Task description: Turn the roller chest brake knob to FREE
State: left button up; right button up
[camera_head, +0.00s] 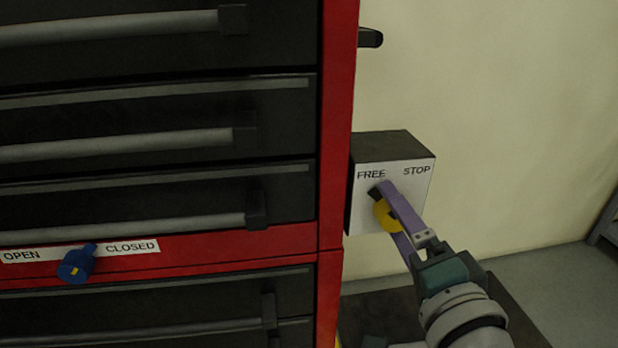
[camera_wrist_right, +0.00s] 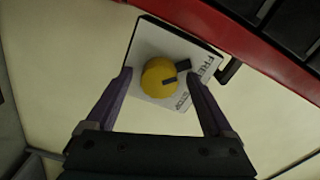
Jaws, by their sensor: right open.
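The brake knob (camera_head: 383,215) is yellow with a dark pointer, on the white face of a box labelled FREE at left and STOP at right. In the right wrist view the knob (camera_wrist_right: 155,76) shows fully, and its dark pointer (camera_wrist_right: 183,65) points toward the FREE side. In the head view the pointer also lies below FREE. My right gripper (camera_wrist_right: 158,75) is open, its purple fingers on either side of the knob with visible gaps. In the head view my right gripper (camera_head: 384,192) partly covers the knob. My left gripper is not in view.
The box (camera_head: 395,147) is beside the red frame (camera_head: 335,130) of the drawer chest. A blue knob (camera_head: 76,265) with OPEN and CLOSED labels sits on the chest's red rail at left. A dark hook-like part (camera_head: 370,38) sticks out above the box. Floor is clear at right.

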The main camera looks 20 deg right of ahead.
jog(key=shift+s, duration=0.1)
jog(key=p+v, duration=0.1)
jog(key=v, duration=0.8)
jog(key=shift+s+a, duration=0.15)
jog(key=shift+s, duration=0.2)
jog(key=shift+r, duration=0.1)
